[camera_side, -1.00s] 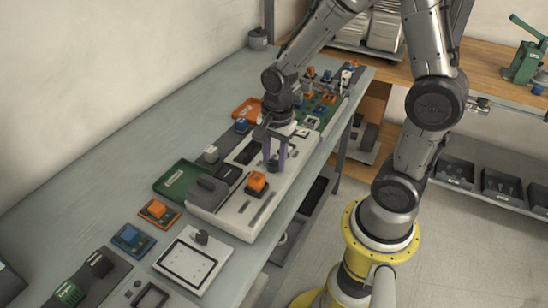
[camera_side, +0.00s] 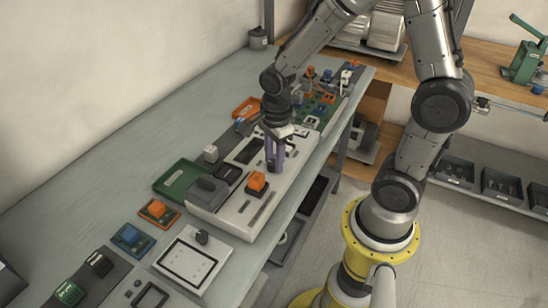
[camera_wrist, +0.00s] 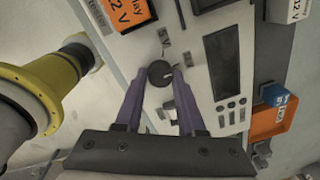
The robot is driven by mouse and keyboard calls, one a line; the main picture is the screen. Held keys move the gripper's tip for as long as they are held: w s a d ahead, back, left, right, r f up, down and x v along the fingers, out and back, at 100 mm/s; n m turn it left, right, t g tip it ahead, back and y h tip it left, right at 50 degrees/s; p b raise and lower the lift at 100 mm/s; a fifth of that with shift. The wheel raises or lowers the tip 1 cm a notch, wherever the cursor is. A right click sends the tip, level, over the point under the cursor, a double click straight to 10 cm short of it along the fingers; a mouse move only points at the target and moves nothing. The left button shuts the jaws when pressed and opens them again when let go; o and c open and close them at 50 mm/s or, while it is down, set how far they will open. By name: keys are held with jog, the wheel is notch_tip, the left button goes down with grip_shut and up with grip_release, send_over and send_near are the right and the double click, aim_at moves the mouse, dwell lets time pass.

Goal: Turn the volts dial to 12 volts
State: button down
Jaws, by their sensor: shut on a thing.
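The volts dial (camera_wrist: 160,73) is a round dark knob with a pale pointer mark on its right side, on a light grey panel (camera_wrist: 197,62). In the wrist view my gripper (camera_wrist: 161,77) has its two purple fingers on either side of the dial, shut on it. A small label reading like "5V" (camera_wrist: 163,38) is printed above the dial; other marks around it are too small to read. In the side view my gripper (camera_side: 275,167) points down at the panel (camera_side: 238,212), and its fingers hide the dial.
An orange block (camera_side: 257,181) and a dark grey block (camera_side: 207,190) stand on the same panel. A dark display window (camera_wrist: 222,62) lies right of the dial. A green tray (camera_side: 178,179) is behind the panel's left end. The bench's back left is clear.

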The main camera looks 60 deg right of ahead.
jog(key=c, duration=0.5)
grip_release()
jog(key=r, duration=1.4)
jog(key=shift+s+a, duration=0.15)
jog(key=shift+s, duration=0.2)
jog(key=s+a+n+t, duration=0.1)
jog(key=s+n, duration=0.2)
jog(key=n, duration=0.4)
jog(key=s+r+n+t, duration=0.1)
jog(key=s+n, duration=0.3)
jog(key=n, duration=0.4)
jog(key=s+a+r+n+t, duration=0.1)
jog(key=s+n+t, duration=0.2)
jog(key=n, duration=0.5)
jog(key=shift+s+a, duration=0.35)
jog(key=shift+s, duration=0.25)
